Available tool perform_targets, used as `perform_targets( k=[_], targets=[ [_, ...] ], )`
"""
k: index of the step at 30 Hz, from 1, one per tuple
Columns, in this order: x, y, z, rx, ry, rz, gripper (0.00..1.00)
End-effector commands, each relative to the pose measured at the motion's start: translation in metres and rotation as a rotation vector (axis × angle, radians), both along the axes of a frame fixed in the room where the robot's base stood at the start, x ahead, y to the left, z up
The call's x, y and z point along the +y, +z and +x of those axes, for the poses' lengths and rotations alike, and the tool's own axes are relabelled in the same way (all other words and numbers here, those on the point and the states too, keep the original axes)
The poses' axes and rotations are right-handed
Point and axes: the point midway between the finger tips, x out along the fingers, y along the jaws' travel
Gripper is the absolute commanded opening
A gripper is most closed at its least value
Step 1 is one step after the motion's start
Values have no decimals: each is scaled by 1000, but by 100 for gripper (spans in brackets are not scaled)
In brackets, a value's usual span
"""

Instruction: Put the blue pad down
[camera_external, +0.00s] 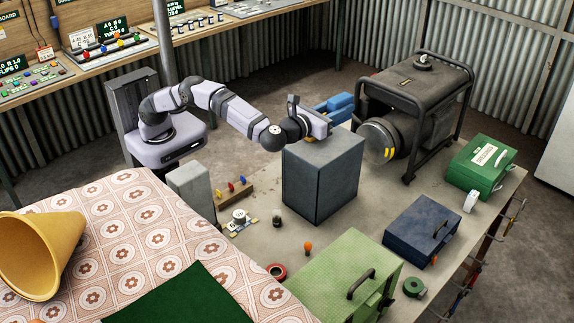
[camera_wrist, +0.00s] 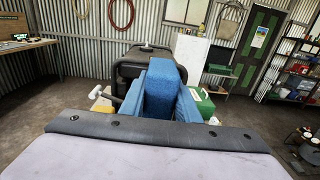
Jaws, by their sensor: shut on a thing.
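The blue pad (camera_external: 342,101) is held at the end of my gripper (camera_external: 332,111), beyond the top of the tall grey box in the outside view. In the wrist view the pad (camera_wrist: 167,73) stands up in the middle, with blue finger-like parts of my gripper (camera_wrist: 160,108) on both sides. My gripper is shut on it. The pad is above the workbench (camera_external: 260,262), near the generator. The grey box hides what lies below the pad, so its height is unclear.
The tall grey box (camera_external: 318,185) stands close in front of my gripper. The black-framed generator (camera_external: 415,105) is right of the pad. A green case (camera_external: 482,166), a dark blue toolbox (camera_external: 420,230) and a light green toolbox (camera_external: 343,272) stand on the bench. Bare bench shows between them.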

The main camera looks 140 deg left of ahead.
Motion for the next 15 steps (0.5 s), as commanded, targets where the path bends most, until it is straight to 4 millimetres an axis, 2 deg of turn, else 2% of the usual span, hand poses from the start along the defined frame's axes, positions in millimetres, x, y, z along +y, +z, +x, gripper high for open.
perform_targets(
  k=[11,15],
  targets=[
    [0,0,0,0,0,0,8],
    [0,12,-2,-3,0,1,8]
  ],
)
